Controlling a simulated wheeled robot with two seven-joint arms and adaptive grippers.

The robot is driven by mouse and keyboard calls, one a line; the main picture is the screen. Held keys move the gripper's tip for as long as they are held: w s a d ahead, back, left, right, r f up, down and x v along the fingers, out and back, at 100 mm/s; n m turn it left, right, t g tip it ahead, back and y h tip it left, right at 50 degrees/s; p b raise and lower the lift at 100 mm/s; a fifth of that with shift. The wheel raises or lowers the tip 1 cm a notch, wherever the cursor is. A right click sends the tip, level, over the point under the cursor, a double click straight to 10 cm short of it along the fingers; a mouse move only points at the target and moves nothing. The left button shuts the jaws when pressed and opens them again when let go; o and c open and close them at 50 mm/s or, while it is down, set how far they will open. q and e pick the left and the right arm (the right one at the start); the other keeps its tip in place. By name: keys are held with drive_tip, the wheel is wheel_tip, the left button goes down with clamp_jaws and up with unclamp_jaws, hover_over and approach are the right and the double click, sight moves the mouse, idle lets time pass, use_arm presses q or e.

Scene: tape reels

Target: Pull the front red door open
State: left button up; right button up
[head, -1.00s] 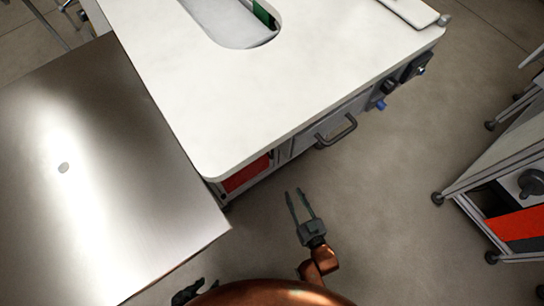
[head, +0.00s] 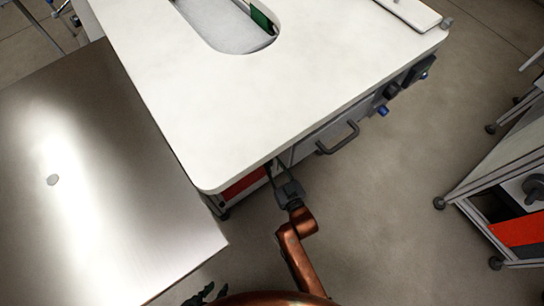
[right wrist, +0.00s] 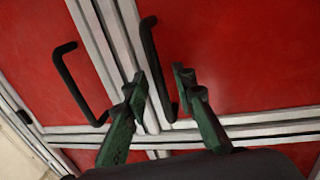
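The red front of the cabinet (head: 245,184) shows under the white tabletop's near edge in the head view. The right wrist view shows two red doors close up: a left one (right wrist: 32,65) and a right one (right wrist: 245,55), each with a black bar handle, left (right wrist: 70,85) and right (right wrist: 153,60). My right gripper (right wrist: 158,80) is open, with one dark green finger on each side of the right handle; contact cannot be told. In the head view my right gripper (head: 280,178) reaches under the table edge, tips hidden. My left gripper (head: 205,293) is partly visible at the bottom.
The white tabletop (head: 180,110) overhangs the cabinet. A grey drawer handle (head: 338,138) and blue knobs (head: 383,110) lie to the right. A shiny metal table (head: 100,200) stands left, and a rack with a red panel (head: 518,230) far right. Floor between is clear.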

drive_tip(key=shift+c, duration=0.4)
clamp_jaws()
idle(0.4)
